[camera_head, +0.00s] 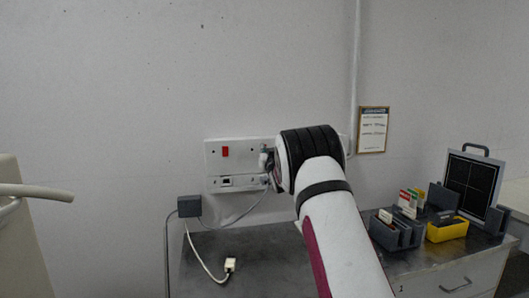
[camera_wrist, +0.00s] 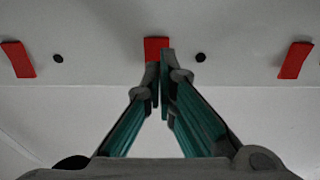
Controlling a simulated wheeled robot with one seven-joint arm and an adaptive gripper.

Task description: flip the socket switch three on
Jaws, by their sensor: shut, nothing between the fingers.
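The white socket panel (camera_head: 214,158) is on the wall in the head view, its right part hidden behind my arm. One red switch (camera_head: 225,152) shows on its left side. In the wrist view the panel shows a left red switch (camera_wrist: 18,59), a middle red switch (camera_wrist: 156,46) and a right red switch (camera_wrist: 294,60). My gripper (camera_wrist: 160,62) is shut and empty, its fingertips in front of the middle switch and overlapping its lower part. I cannot tell whether they touch it. Which of these is switch three, and whether each is on, I cannot tell.
Below the panel is a metal-topped cart (camera_head: 265,262) with a white plug (camera_head: 230,265) on a cable. A grey adapter box (camera_head: 190,206) hangs at left. Grey holders (camera_head: 391,235), a yellow box (camera_head: 446,230) and a dark framed panel (camera_head: 470,182) stand at right.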

